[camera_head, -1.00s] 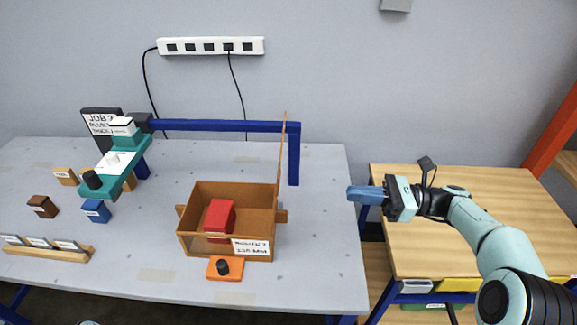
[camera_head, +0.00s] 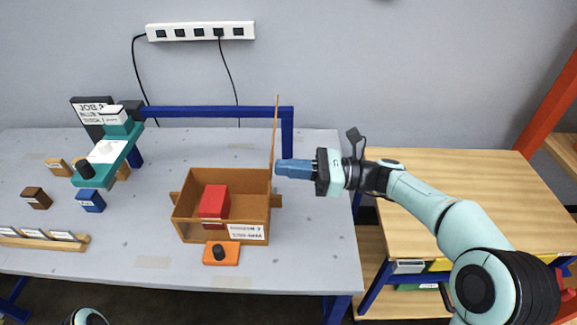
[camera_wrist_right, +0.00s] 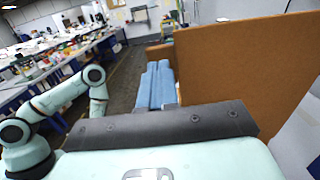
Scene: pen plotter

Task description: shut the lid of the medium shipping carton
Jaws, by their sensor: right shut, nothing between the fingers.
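The medium shipping carton (camera_head: 256,212) is an open brown box on the grey table, with a white label on its front. Its lid (camera_head: 275,140) stands upright along the right edge, seen nearly edge-on. A red block (camera_head: 214,202) sits inside. My right gripper (camera_head: 279,167) has blue fingers, shut and empty. It points left, with its tips at the outer right side of the lid. I cannot tell whether they touch. In the right wrist view the lid (camera_wrist_right: 245,65) is a large brown panel beside the blue fingers (camera_wrist_right: 158,85). My left gripper is out of view.
An orange block with a black knob (camera_head: 220,253) sits in front of the carton. A teal and blue plotter frame (camera_head: 210,112) stands behind and left. Small blocks and a card rack (camera_head: 45,240) lie at left. A wooden table (camera_head: 460,190) stands at right.

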